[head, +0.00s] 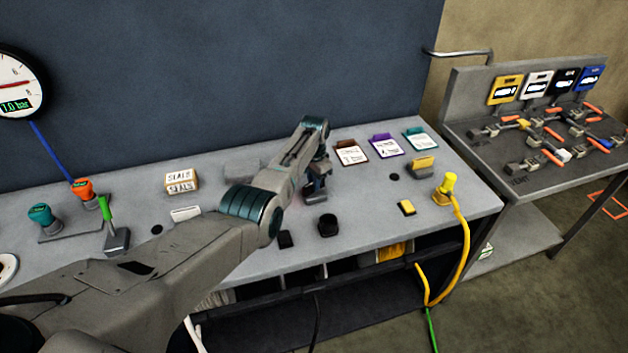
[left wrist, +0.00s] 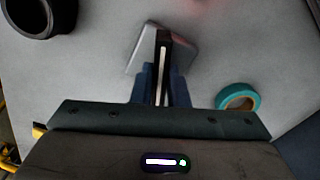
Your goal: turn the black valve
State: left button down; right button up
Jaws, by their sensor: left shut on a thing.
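The black valve (left wrist: 163,42) shows in the left wrist view as a narrow black handle with a white stripe, over a grey base plate (left wrist: 143,48). My left gripper (left wrist: 161,88) is shut on this handle, with one dark finger on each side. In the head view my left gripper (head: 316,190) points down at the middle of the bench, and its fingers and wrist hide most of the valve. How far the handle is turned cannot be told. My right gripper is not in view.
A black round piece (head: 327,226) stands on the bench (head: 365,240) just in front of my left gripper. A green-handled valve (head: 107,210) and orange and teal knobs stand at the left. A yellow plug with a hose (head: 449,186) is at the right, and a tool table (head: 480,155) stands beyond.

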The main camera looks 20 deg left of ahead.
pick_arm(q)
jog(key=shift+w+r+m, duration=0.1)
jog(key=shift+m, duration=2.1)
jog(key=c, duration=1.4)
grip_release()
jog(key=shift+c, duration=0.2)
notch_tip(320, 180, up, 11)
jog(key=b, duration=0.2)
